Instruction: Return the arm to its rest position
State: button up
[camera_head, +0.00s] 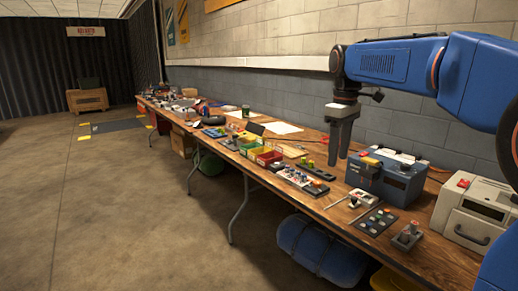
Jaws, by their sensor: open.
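My blue arm reaches in from the right side of the head view, its forearm running level to the left. My gripper (340,148) hangs from the dark wrist and points down. It is above the workbench (337,207), close to the left of a blue box-shaped device (386,177). The two grey fingers look apart, with nothing seen between them. I cannot tell how high the fingertips are above the bench top.
A beige device (477,212) stands at the bench's right end. A dark button panel (374,221) lies near the front edge. Coloured bins (262,154) stand further left. A blue barrel-like container (320,248) lies under the bench. The concrete floor (120,220) at left is clear.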

jog(key=s+d+f+m+t, duration=0.1)
jog(key=s+d+f+m, duration=0.1)
jog(key=s+f, duration=0.5)
jog(key=s+d+f+m+t, duration=0.2)
jog(key=s+f+m, duration=0.2)
jog(key=s, duration=1)
jog(key=s+d+f+m+t, duration=0.1)
jog(key=s+d+f+m, duration=0.1)
jog(key=s+f, duration=0.8)
jog(key=shift+s+m+t, duration=0.3)
jog(key=shift+s+m, duration=0.05)
jog(key=shift+m, duration=0.25)
